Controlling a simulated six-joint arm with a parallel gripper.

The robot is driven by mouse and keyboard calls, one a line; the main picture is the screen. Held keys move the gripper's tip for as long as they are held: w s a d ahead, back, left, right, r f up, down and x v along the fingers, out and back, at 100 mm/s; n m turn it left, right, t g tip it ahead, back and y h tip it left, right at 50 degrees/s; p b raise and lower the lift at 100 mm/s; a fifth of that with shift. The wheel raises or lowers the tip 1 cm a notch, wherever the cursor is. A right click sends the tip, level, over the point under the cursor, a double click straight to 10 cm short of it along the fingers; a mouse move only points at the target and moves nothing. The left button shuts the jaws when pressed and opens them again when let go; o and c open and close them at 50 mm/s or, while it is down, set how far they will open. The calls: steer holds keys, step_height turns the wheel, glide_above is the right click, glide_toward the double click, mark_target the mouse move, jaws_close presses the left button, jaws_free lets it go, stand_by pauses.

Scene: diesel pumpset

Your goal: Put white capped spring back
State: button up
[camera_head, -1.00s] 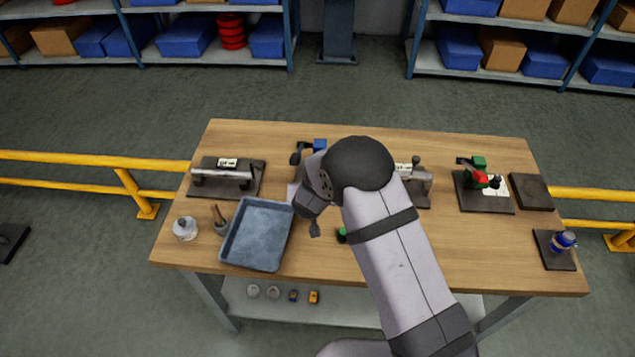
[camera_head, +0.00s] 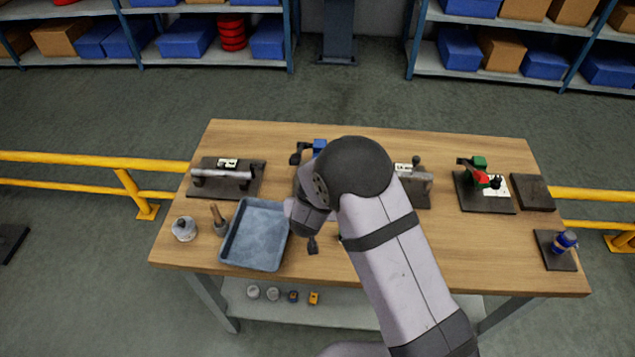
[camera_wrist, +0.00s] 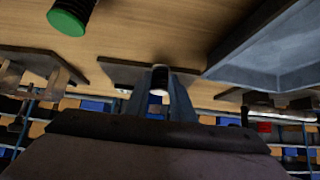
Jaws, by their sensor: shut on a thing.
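My gripper (camera_wrist: 160,105) shows in the wrist view with its two grey fingers shut on the white capped spring (camera_wrist: 159,80). Only a small dark part and a pale patch of the spring show between the fingers. In the head view my wrist is over the table, just right of the blue-grey tray, and my arm hides much of the middle. A green capped piece (camera_wrist: 70,20) lies apart from my gripper at the upper left of the wrist view. The place where the spring belongs cannot be made out.
The tray (camera_head: 227,247) looks empty; its wall also shows in the wrist view (camera_wrist: 250,35). Fixtures on dark plates line the table's back. The front right tabletop (camera_head: 470,255) is clear.

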steer(key=shift+s, duration=0.25)
steer(key=shift+r+p, duration=2.45)
steer(key=shift+r, duration=0.1)
